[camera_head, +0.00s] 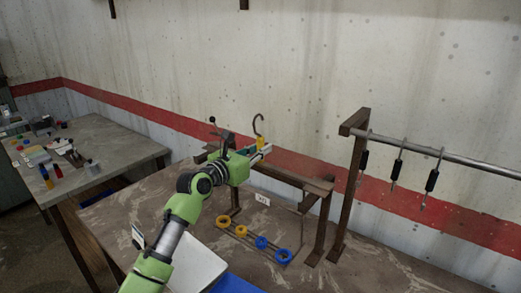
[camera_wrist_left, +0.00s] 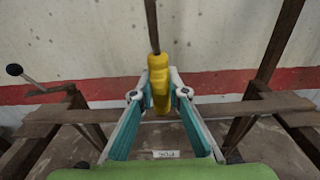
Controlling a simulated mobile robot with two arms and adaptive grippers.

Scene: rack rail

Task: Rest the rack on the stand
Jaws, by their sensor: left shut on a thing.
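My left gripper (camera_head: 257,150) is shut on the yellow handle of a dark hook (camera_head: 258,122), held upright with its curved end on top. In the left wrist view the yellow handle (camera_wrist_left: 158,88) sits between the fingertips, with the dark shaft rising above. A low brown wooden stand (camera_head: 315,183) is behind and beside my gripper; its crossbar (camera_wrist_left: 225,109) passes behind the handle. I cannot tell whether the hook touches it. At the right, a metal rail (camera_head: 460,165) on a tall wooden post (camera_head: 349,190) bears black-handled hooks (camera_head: 397,165). Which part is the rack is unclear. My right gripper is not in view.
Yellow and blue rings (camera_head: 262,242) lie in a row on the worn table (camera_head: 385,275). A small white label (camera_head: 262,199) stands behind them. A ball-ended lever (camera_wrist_left: 15,70) rises left of the gripper. A grey table (camera_head: 110,140) with small items is at left.

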